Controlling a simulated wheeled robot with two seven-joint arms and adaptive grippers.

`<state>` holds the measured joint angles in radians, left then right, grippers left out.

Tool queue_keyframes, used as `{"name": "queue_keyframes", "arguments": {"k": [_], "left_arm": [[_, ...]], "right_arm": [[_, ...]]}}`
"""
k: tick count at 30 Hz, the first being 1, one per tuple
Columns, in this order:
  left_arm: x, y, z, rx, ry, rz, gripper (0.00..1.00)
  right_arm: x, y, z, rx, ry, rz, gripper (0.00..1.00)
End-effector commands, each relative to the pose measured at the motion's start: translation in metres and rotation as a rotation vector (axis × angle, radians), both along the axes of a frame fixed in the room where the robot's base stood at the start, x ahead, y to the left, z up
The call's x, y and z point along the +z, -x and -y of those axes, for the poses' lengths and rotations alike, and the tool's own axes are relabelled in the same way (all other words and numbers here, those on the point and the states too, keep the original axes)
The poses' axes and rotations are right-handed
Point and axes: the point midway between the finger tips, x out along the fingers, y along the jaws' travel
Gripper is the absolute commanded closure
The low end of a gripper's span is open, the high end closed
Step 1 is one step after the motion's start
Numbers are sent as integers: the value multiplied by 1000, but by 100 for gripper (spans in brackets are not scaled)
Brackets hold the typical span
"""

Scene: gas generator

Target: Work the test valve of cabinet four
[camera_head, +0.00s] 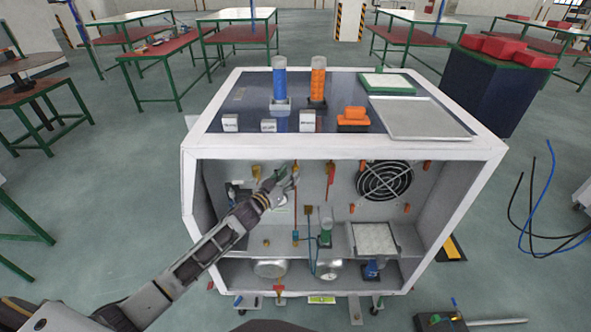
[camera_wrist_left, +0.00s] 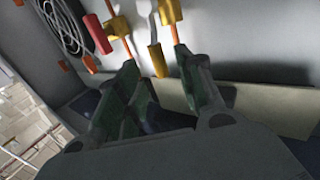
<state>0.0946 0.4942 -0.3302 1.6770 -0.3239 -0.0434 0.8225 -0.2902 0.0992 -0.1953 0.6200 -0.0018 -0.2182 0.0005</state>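The white cabinet (camera_head: 345,149) stands open at the front, with several small yellow and orange valve parts on its grey back wall. No label marks which is the test valve or which cabinet is four. My left gripper (camera_head: 283,178) reaches inside, in the upper left part, near a yellow fitting (camera_head: 256,172). In the left wrist view my left gripper (camera_wrist_left: 156,60) has its two green-padded fingers apart. A yellow handle (camera_wrist_left: 157,61) shows between the fingertips; I cannot tell whether they touch it. My right gripper is not in view.
A round black fan grille (camera_head: 384,181) sits at the right of the back wall. A shelf below carries a small green and glass unit (camera_head: 326,228). Blue and orange cylinders (camera_head: 318,78) stand on top.

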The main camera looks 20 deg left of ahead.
Motion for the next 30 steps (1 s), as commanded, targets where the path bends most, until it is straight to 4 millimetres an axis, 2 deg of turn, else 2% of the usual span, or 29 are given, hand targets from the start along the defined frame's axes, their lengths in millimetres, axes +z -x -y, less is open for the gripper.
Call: {"name": "queue_keyframes", "arguments": {"k": [18, 30], "left_arm": [[0, -41, 13, 1, 0, 0, 63], [0, -46, 15, 0, -1, 0, 63]], "right_arm": [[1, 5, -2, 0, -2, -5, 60], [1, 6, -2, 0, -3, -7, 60]]}}
